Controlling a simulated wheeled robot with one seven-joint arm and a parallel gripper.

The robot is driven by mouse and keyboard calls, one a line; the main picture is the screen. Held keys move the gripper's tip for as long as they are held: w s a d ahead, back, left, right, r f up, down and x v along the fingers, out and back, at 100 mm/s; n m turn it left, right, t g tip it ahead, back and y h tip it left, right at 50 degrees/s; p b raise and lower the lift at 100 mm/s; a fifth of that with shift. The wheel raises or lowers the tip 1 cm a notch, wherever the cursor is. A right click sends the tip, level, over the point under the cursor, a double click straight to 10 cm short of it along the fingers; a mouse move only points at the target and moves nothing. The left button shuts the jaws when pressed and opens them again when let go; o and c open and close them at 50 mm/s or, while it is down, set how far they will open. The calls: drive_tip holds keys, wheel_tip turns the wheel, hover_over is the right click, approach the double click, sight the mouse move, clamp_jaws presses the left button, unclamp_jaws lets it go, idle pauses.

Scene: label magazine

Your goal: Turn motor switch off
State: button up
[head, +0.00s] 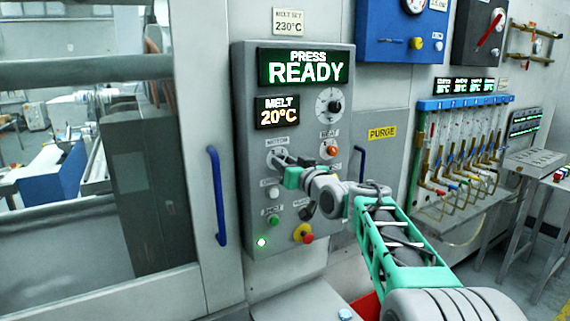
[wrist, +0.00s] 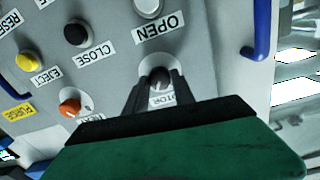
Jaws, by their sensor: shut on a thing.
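The motor switch (wrist: 160,75) is a dark round knob on a pale round base on the grey press panel (head: 255,200). Part of its label shows beside it in the wrist view. My gripper (wrist: 159,88) has its two dark fingers on either side of the knob and is shut on it. In the head view my gripper (head: 281,161) reaches the panel just below the MOTOR label (head: 277,142) and largely hides the switch. The knob's pointer direction is hard to tell.
An orange HEAT knob (head: 332,150) and a dial (head: 328,103) are close by. A white OPEN button (wrist: 148,6), a black CLOSE button (wrist: 77,33) and a red emergency button (head: 304,234) share the panel. A blue handle (head: 217,196) stands to the left.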

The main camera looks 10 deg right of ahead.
drive_tip(key=shift+f+n+b, duration=0.15)
drive_tip(key=shift+n+b, duration=0.25)
drive_tip(key=shift+b, duration=0.35)
clamp_jaws()
drive_tip(key=shift+n+b, duration=6.6)
drive_tip(key=shift+b, duration=0.95)
drive_tip(key=shift+n+y, duration=0.3)
drive_tip(key=o, duration=1.1)
unclamp_jaws()
